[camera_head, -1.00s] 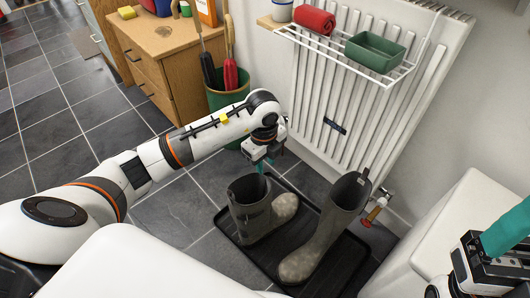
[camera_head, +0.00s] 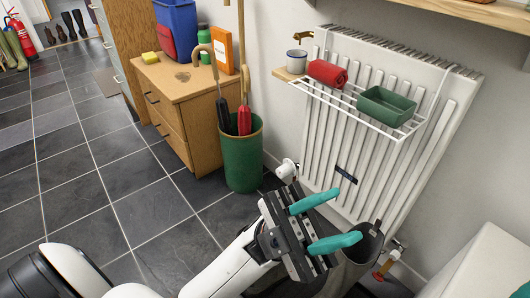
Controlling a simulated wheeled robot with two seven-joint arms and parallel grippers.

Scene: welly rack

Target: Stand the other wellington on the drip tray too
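My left gripper (camera_head: 346,215) is open, its two teal fingers spread wide with nothing between them. It is raised in front of the radiator. A grey-green wellington (camera_head: 366,246) stands behind and below it, its dark open top showing. I cannot make out the drip tray clearly. Of my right gripper, only a teal sliver (camera_head: 523,293) seems to show in the bottom right corner.
A white radiator (camera_head: 345,177) carries a wire rack with a red roll (camera_head: 328,73) and a green tub (camera_head: 385,107). A green bin (camera_head: 243,160) holds umbrellas beside a wooden cabinet (camera_head: 180,95). A white box (camera_head: 480,265) stands at right. Tiled floor is clear at left.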

